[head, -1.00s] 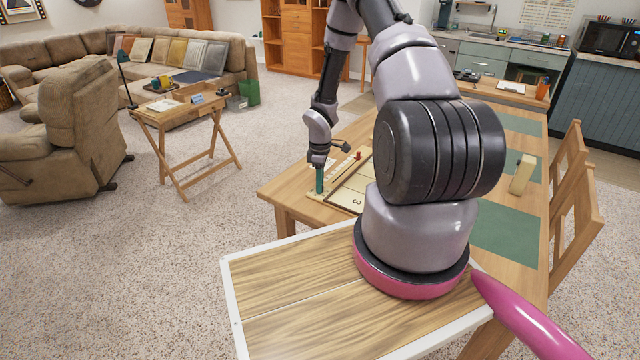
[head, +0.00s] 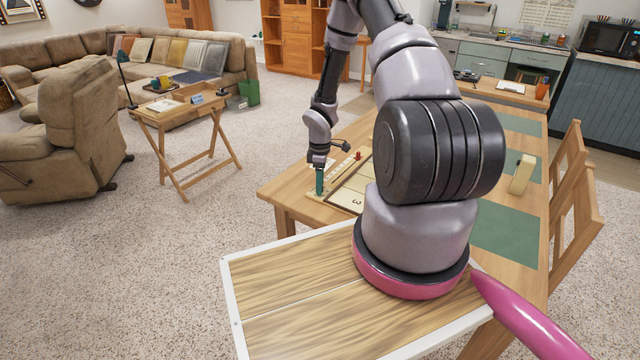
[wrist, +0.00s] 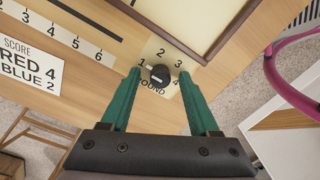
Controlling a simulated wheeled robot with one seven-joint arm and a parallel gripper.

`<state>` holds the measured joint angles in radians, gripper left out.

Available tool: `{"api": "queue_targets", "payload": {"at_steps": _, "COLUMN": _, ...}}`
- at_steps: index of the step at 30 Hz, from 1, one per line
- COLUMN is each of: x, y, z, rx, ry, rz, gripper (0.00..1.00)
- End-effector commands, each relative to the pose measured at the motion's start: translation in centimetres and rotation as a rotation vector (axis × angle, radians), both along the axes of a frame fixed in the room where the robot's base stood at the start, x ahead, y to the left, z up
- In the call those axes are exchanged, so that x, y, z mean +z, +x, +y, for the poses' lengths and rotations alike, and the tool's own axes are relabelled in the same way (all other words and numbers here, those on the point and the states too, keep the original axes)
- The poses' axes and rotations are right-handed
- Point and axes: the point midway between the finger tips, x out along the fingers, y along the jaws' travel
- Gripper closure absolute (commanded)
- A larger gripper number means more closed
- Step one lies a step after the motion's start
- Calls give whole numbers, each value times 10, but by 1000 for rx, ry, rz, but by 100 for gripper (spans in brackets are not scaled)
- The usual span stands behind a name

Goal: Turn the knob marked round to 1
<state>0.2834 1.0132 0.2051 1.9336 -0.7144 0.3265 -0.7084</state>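The dark round knob (wrist: 160,75) sits on a pale plate lettered ROUND in the wrist view, with the numbers 1, 2, 3 and 4 around it. A small light mark shows on the knob, but I cannot tell surely which number it points to. My gripper (wrist: 159,72) is open, its two green fingers on either side of the knob with a gap to each. Whether the tips are level with the knob is unclear. In the head view my gripper (head: 319,182) points down at the board's near left end; the knob is hidden there.
The scoreboard (head: 350,197) lies on the long wooden table (head: 285,190); a red peg (head: 358,155) stands on it. The wrist view shows a number strip (wrist: 60,30) and a score card reading RED 4, BLUE 2 (wrist: 28,68). A folding side table (head: 150,118) stands apart at left.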

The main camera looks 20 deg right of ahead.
Motion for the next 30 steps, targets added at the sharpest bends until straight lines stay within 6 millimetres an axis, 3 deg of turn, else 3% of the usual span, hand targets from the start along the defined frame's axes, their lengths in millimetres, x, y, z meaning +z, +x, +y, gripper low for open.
{"api": "queue_targets", "payload": {"at_steps": 7, "x": 14, "y": 2, "z": 0, "rx": -1, "ry": 0, "rz": -4, "gripper": 38}}
{"api": "queue_targets", "payload": {"at_steps": 15, "x": 68, "y": 3, "z": -1, "rx": -1, "ry": 0, "rz": -4, "gripper": 38}}
{"api": "queue_targets", "payload": {"at_steps": 21, "x": 98, "y": 3, "z": -1, "rx": -1, "ry": 0, "rz": -2, "gripper": 38}}
{"api": "queue_targets", "payload": {"at_steps": 30, "x": 108, "y": 2, "z": -2, "rx": 0, "ry": 0, "rz": 0, "gripper": 38}}
